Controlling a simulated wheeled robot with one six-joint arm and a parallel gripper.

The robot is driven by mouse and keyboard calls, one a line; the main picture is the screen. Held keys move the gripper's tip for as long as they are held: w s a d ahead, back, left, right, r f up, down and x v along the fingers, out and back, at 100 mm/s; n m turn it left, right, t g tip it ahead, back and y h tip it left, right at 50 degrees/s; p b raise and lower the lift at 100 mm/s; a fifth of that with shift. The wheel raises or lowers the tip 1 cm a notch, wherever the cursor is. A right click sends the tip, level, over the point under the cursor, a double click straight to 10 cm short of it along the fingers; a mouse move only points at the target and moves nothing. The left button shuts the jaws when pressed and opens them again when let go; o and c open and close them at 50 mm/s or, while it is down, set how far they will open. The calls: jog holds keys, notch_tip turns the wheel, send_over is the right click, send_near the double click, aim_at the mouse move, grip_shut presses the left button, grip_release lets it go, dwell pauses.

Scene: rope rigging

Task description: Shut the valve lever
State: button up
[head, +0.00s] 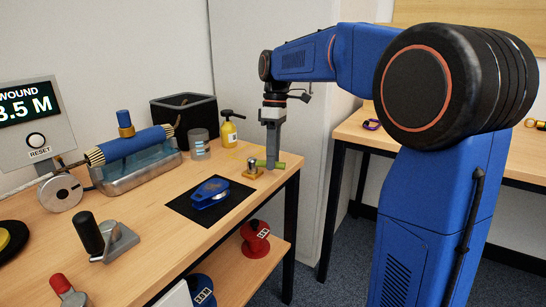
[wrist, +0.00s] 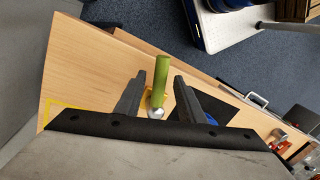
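The valve lever (head: 275,164) is a green handle on a small brass fitting (head: 252,171) at the right end of the wooden bench. In the wrist view the green lever (wrist: 162,75) lies between my two fingers, with a silver knob at its near end. My gripper (head: 272,148) points down over the lever, its fingers at about the lever's height. In the wrist view my gripper (wrist: 160,82) is open, with a gap on each side of the lever. The fitting is mostly hidden there.
A blue tool (head: 210,193) lies on a black mat (head: 183,208) left of the valve. A yellow bottle (head: 228,131), grey canister (head: 198,144) and black bin (head: 172,112) stand behind. The bench's right edge is close to the lever.

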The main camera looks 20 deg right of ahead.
grip_shut()
jog(key=shift+w+n, duration=0.1)
jog(key=shift+n, duration=0.2)
jog(key=w+n, duration=0.1)
jog(key=n, duration=0.2)
jog(key=shift+w+d+h, duration=0.3)
jog(key=shift+w+h, duration=0.1)
jog(key=w+n, duration=0.1)
jog(key=n, duration=0.1)
jog(key=w+n, duration=0.1)
jog(key=n, duration=0.1)
jog(key=shift+h, duration=0.3)
jog(key=w+n, duration=0.1)
jog(key=n, duration=0.1)
jog(key=w+n, duration=0.1)
jog(key=n, duration=0.1)
jog(key=shift+w+a+h, duration=0.1)
jog(key=shift+a+h, duration=0.25)
jog(key=shift+h, duration=0.05)
jog(key=shift+w+a+n, duration=0.2)
jog(key=shift+w+n, duration=0.05)
jog(key=shift+n, duration=0.4)
jog(key=shift+w+a+n, duration=0.2)
jog(key=shift+w+n, duration=0.05)
jog(key=shift+n, duration=0.4)
